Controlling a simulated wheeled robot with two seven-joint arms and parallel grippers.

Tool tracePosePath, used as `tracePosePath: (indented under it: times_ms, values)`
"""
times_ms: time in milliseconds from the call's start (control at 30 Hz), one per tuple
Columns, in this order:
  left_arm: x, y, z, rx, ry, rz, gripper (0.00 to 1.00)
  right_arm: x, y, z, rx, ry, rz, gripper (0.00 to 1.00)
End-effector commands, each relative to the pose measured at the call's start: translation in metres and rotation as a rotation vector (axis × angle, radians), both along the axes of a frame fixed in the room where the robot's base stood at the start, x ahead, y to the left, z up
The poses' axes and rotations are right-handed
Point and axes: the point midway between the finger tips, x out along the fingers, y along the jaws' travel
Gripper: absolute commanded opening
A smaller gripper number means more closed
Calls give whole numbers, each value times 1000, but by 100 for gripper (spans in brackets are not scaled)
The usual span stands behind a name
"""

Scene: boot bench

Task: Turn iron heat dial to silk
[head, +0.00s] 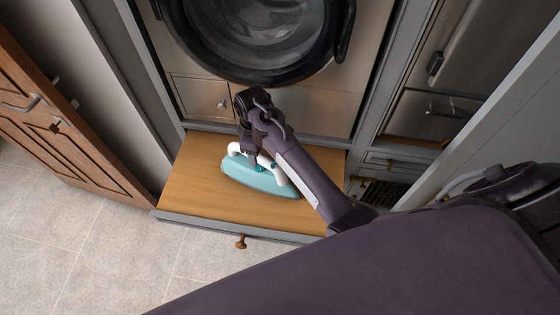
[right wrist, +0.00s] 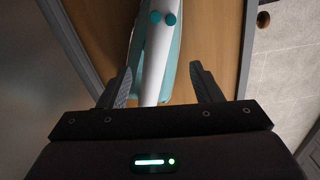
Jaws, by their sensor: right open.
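A teal and white iron (head: 258,177) lies on the wooden bench top (head: 190,190) in the head view. My right arm reaches over it from the right, and my right gripper (head: 248,150) is at the iron's upper side, partly hidden by the wrist. In the right wrist view the right gripper (right wrist: 162,88) is open, with the iron's white handle (right wrist: 158,50) between and beyond its fingers. Two round teal parts (right wrist: 163,18) show on the iron at the top of that view. I cannot read any dial markings. My left gripper is not in view.
A washing machine (head: 225,95) stands behind the bench. A brown wooden door (head: 40,115) is at the left, and grey cabinets with drawers (head: 425,115) are at the right. The bench front has a round knob (head: 240,242). Bare bench top lies left of the iron.

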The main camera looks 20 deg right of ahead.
Motion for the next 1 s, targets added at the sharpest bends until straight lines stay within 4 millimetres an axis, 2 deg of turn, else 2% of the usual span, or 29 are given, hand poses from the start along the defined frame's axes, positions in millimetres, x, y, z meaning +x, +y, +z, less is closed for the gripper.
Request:
tracePosePath:
  times_ms: [167, 400, 600, 800, 967, 1000]
  values:
    - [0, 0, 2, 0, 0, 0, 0, 6, 3, -8, -3, 3, 30, 58]
    - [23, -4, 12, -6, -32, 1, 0, 5, 3, -47, -3, 5, 29, 58]
    - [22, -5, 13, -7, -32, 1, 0, 6, 3, -70, -3, 1, 27, 58]
    - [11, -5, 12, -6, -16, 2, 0, 6, 3, -76, -2, -1, 27, 58]
    - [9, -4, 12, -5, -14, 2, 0, 6, 2, -76, -3, 0, 27, 58]
    - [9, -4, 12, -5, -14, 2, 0, 6, 3, -76, -3, 0, 27, 53]
